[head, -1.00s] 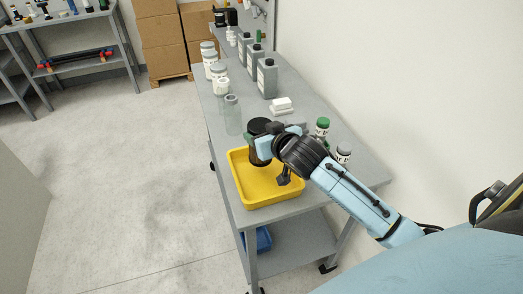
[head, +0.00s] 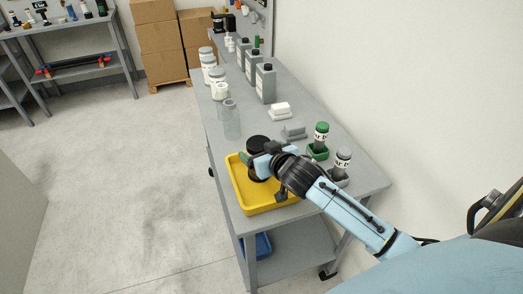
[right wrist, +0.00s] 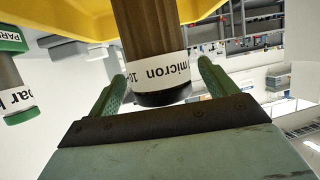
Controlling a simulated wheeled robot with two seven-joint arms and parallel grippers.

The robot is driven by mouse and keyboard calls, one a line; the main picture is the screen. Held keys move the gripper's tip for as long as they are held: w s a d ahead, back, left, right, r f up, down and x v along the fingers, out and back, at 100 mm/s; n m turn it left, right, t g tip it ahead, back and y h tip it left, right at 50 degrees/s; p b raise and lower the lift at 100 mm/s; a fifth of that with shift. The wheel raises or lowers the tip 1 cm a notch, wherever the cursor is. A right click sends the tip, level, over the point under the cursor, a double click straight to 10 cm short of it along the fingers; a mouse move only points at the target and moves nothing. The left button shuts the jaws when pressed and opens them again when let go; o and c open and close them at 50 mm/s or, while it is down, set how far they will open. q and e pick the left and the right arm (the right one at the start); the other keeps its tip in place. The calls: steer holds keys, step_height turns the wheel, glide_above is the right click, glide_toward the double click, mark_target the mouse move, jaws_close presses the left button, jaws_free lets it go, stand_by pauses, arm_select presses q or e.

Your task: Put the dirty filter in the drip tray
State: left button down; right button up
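The dirty filter (head: 258,144) is a dark cylinder with a black cap. It stands roughly upright in the yellow drip tray (head: 247,203), toward the tray's back. In the right wrist view the filter (right wrist: 157,72) shows a brown body, a white "micron" label and a black end. My right gripper (head: 257,158) is at the filter's upper part. In the right wrist view its two green fingers (right wrist: 162,88) are apart on either side of the filter, with gaps visible. Whether the filter's lower end touches the tray floor is hidden. My left gripper is not in view.
A green-topped cylinder (head: 321,134) and a grey-topped one (head: 342,160) stand in holders right of the tray. A clear jar (head: 232,120), grey bottles (head: 266,83) and white jars (head: 217,80) stand farther back. A white block (head: 280,108) lies between.

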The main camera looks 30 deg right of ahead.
steer(key=shift+r, duration=0.1)
steer(key=p+v, duration=0.1)
steer(key=v, duration=1.1)
